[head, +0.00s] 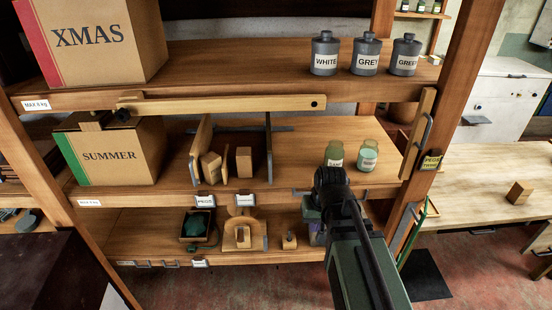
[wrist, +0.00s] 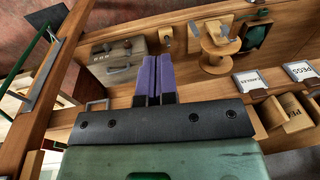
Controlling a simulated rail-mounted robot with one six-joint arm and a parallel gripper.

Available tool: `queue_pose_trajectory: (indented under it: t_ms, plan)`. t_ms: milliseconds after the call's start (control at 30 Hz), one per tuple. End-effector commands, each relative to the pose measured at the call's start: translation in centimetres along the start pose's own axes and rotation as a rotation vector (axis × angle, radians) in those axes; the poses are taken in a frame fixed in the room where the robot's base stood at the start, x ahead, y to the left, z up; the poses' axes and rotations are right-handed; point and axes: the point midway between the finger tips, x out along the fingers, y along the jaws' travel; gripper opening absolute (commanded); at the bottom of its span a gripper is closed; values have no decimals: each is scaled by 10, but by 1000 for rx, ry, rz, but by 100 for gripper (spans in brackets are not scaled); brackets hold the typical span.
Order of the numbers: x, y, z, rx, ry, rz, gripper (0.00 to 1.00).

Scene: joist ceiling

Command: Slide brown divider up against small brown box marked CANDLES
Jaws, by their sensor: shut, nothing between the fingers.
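The brown divider (head: 201,150) stands upright on the middle shelf, right of the large SUMMER box. Two small brown boxes stand to its right, a tilted-looking one (head: 211,167) close beside it and a narrow upright one (head: 243,161). I cannot read CANDLES on either. My gripper's purple fingers (wrist: 155,79) are shut and empty, in front of the shelves. In the head view my arm hides the fingers. They are well right of the divider and boxes.
A dark grey divider (head: 268,146) stands right of the small boxes. Two glass jars (head: 334,154) (head: 368,156) stand at the shelf's right. The SUMMER box (head: 112,150) is at left. A wooden bar (head: 220,104) crosses above. The shelf is bare between the grey divider and jars.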

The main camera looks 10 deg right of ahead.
Motion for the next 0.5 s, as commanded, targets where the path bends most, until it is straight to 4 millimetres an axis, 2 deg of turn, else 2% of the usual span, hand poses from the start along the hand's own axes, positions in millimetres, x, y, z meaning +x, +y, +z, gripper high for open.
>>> queue_pose_trajectory:
  t_ms: [33,100,167,200,267,367,500]
  plan:
    - [-54,-3,-41,25,62,-62,0]
    - [-82,-7,-92,57,184,-172,0]
    - [-92,-10,-128,80,289,-254,0]
    - [-85,-16,-144,85,348,-297,0]
    - [-85,-20,-150,88,401,-325,0]
    - [-85,-20,-150,85,416,-325,0]
    - [-73,-22,-154,84,414,-323,0]
